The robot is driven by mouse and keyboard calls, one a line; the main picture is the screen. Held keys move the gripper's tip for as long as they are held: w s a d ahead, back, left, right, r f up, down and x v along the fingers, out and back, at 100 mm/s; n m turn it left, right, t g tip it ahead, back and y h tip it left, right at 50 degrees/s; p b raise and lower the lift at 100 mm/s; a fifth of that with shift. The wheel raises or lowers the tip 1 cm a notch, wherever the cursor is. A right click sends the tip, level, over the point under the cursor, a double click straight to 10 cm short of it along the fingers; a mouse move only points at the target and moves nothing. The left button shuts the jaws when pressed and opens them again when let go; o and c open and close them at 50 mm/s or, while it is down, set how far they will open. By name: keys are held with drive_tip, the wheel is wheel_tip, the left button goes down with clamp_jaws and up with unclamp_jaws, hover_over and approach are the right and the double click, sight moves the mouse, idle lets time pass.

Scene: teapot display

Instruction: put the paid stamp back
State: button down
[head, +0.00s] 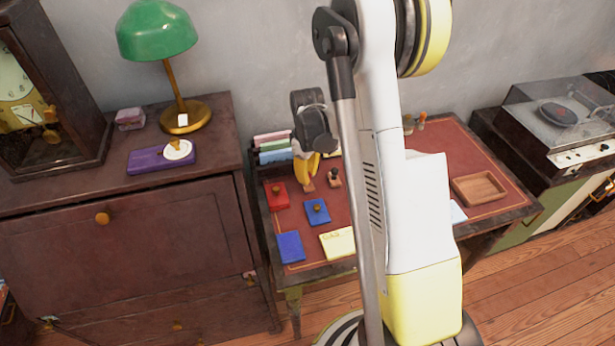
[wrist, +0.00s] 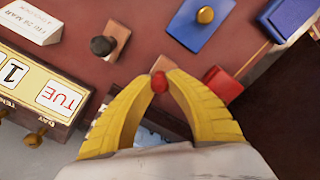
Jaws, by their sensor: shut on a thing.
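My gripper (wrist: 158,84) is shut on the red knob (wrist: 159,83) of a stamp; no readable label shows which stamp it is. Its base is mostly hidden between the yellow fingers. In the head view my gripper (head: 307,166) is low over the left part of the desk, with a small wooden piece (head: 308,184) just below the fingertips. A dark-knobbed stamp on a wooden base (wrist: 118,38) stands close by, at upper left in the wrist view. A red pad (wrist: 222,84) lies right of the fingers. I cannot tell whether the held stamp touches the desk.
A yellow pad (head: 338,243), blue box (head: 290,247) and wooden tray (head: 479,188) also lie on the desk.

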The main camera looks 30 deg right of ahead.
drive_tip(key=c, duration=1.8)
unclamp_jaws()
drive_tip(key=shift+f, duration=0.15)
drive_tip(key=o, duration=0.4)
wheel_tip(320, 180, up, 12)
drive_tip(key=p, duration=0.4)
drive_tip(key=s+a+r+m+t, duration=0.1)
drive_tip(key=s+a+r+t, duration=0.1)
drive_tip(key=s+a+r, duration=0.3)
drive_tip(key=s+a+r+m+t, duration=0.1)
drive_tip(key=s+a+r+m, duration=0.2)
drive_tip(key=r, duration=0.5)
drive_tip(key=shift+s+a+r+m+t, duration=0.4)
drive_tip(key=shift+s+a+t, duration=0.3)
drive_tip(key=shift+s+a, duration=0.75)
drive_tip(key=shift+s+a+r+m+t, duration=0.2)
drive_tip(key=shift+s+a+r+t, duration=0.5)
drive_tip(key=shift+s, duration=1.15)
drive_tip(key=shift+s+a+r+m+t, duration=0.25)
drive_tip(key=shift+s+a+t, duration=0.45)
drive_tip(key=shift+s+a, duration=0.95)
